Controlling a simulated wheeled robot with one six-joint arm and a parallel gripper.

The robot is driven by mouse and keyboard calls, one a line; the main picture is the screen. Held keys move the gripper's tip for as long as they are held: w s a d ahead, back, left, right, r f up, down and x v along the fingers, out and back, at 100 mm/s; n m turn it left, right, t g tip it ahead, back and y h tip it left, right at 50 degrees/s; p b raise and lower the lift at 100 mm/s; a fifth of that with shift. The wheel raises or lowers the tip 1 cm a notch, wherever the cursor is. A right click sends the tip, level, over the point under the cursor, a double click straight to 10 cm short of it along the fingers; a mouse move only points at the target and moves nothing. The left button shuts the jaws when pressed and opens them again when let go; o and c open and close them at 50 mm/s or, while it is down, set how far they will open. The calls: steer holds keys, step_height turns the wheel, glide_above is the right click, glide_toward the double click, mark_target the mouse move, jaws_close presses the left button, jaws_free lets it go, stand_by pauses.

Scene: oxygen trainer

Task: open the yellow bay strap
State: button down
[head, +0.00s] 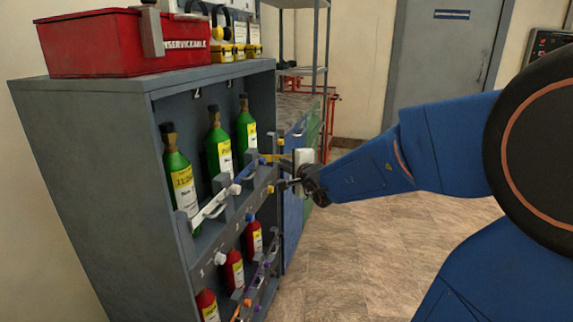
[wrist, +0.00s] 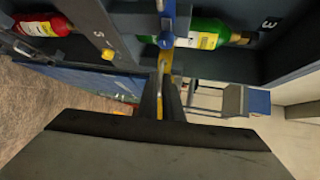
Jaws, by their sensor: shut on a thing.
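The yellow bay strap (head: 272,158) shows at the right end of the upper shelf of the grey cabinet, partly hidden by a grey post. My gripper (head: 288,184) is at that end of the cabinet front. In the wrist view, the yellow strap (wrist: 166,66) runs down between the dark fingers of my gripper (wrist: 161,88), which are shut on it. A yellow knob (head: 270,189) sits on the shelf's front edge and shows left of the fingers in the wrist view (wrist: 107,54). How the strap's far end is fixed cannot be told.
Green bottles (head: 219,150) stand behind a white strap (head: 212,207) and a blue strap (head: 245,173). Red bottles (head: 234,268) fill the lower shelf. A red box (head: 110,45) sits on top of the cabinet (head: 95,160). The floor (head: 400,235) to the right is clear.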

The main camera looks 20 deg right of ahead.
steer(key=shift+f, duration=0.1)
steer(key=c, duration=1.9)
jaws_free()
steer(key=shift+s, duration=0.1)
steer(key=shift+v, duration=5.95)
